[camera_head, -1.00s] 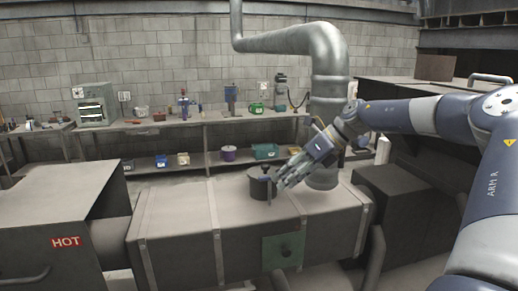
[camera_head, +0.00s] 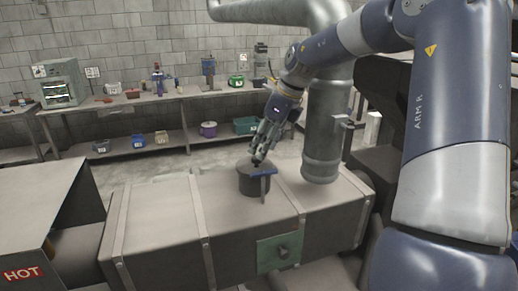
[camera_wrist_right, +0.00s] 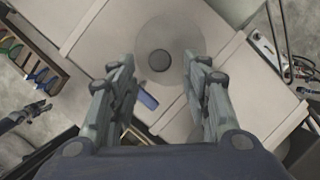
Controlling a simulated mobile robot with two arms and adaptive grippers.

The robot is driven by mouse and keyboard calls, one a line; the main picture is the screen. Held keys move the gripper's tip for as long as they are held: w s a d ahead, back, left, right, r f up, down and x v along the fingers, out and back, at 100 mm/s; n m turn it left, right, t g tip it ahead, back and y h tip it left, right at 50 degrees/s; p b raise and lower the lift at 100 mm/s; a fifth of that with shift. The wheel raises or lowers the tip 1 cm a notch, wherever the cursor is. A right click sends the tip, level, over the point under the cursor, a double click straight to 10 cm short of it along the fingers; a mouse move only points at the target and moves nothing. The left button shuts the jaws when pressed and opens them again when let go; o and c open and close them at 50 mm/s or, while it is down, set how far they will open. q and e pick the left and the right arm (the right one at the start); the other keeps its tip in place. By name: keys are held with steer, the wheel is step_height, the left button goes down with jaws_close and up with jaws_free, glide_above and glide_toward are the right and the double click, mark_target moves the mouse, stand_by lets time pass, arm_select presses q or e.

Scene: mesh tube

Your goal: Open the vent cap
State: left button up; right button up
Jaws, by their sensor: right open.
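The vent cap is on a short dark grey cylinder (camera_head: 252,183) standing on top of the long metal duct. A blue lever (camera_head: 264,172) sits at its upper edge, also seen in the right wrist view (camera_wrist_right: 147,98). From above, the pale round lid (camera_wrist_right: 165,32) shows with a dark round knob (camera_wrist_right: 159,60) at its middle. My right gripper (camera_head: 259,156) hangs just above the cap, fingers pointing down. In the right wrist view, its two fingers are apart and empty, with the knob ahead between them.
The metal duct (camera_head: 155,219) carries straps and a green plate (camera_head: 279,252) on its front. A thick vertical pipe (camera_head: 322,135) rises right of the cap. A box marked HOT (camera_head: 35,200) stands at left. A workbench (camera_head: 130,112) runs along the back wall.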

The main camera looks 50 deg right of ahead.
mark_target(254, 161)
steer(key=shift+p+x, duration=0.6)
steer(key=shift+x, duration=1.45)
steer(key=shift+r, duration=0.15)
steer(key=shift+c, duration=0.9)
jaws_close()
